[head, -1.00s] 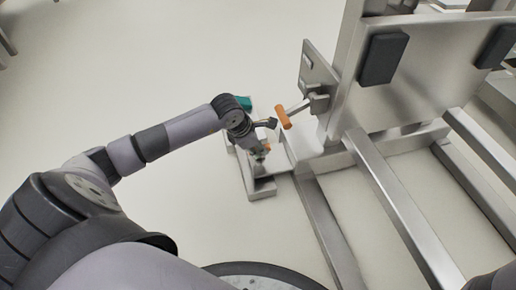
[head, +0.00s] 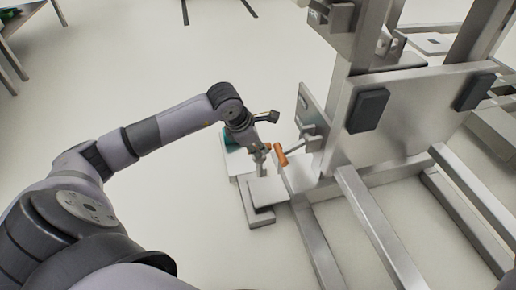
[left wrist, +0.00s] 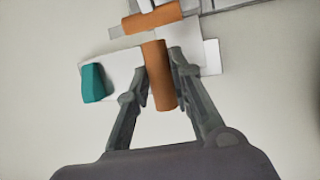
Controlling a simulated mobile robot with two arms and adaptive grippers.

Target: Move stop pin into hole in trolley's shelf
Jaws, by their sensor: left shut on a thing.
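My left gripper (head: 262,152) is down at the left end of the steel trolley (head: 390,120). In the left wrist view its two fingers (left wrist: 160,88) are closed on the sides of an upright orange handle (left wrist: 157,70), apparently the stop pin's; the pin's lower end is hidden. A second orange handle (head: 280,155) sits on a metal rod from the trolley's side bracket; it crosses the top of the left wrist view (left wrist: 152,18). A flat light plate, apparently the shelf (head: 275,190), lies below the gripper. I cannot make out the hole. My right gripper is out of view.
A teal block (head: 231,139) is left of the gripper and also shows in the left wrist view (left wrist: 93,83). Steel rails (head: 375,225) run toward me. Dark pads (head: 367,110) sit on the trolley panel.

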